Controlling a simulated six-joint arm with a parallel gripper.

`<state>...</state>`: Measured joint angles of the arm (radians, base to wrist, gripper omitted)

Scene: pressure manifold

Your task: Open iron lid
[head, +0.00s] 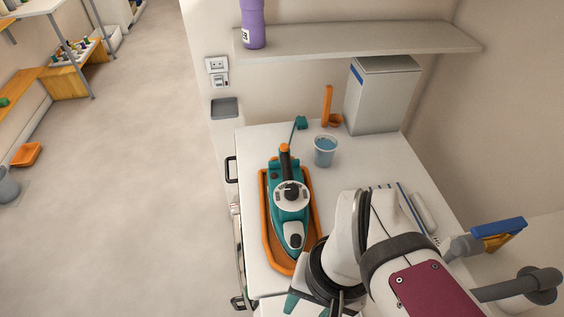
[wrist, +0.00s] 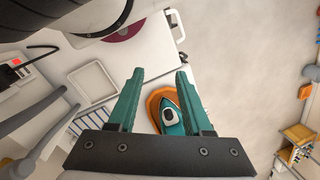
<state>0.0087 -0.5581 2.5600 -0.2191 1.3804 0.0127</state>
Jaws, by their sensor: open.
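The teal and white iron (head: 290,205) lies in an orange tray (head: 311,255) on the white counter, with its handle toward the back. A small white patch with a dark edge (head: 294,238) sits near its front end and may be the lid; I cannot tell whether it is open or shut. The wrist view shows the iron's pointed end (wrist: 171,117) with this white patch (wrist: 169,114) beyond my gripper. My gripper (wrist: 160,71) has two teal fingers spread apart with nothing between them. In the head view it is at the bottom, in front of the iron, mostly hidden by my arm.
A cup of blue liquid (head: 325,151), an orange scoop (head: 328,105) and a grey box (head: 382,95) stand behind the iron. A shelf (head: 360,41) with a purple bottle (head: 252,23) hangs above.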

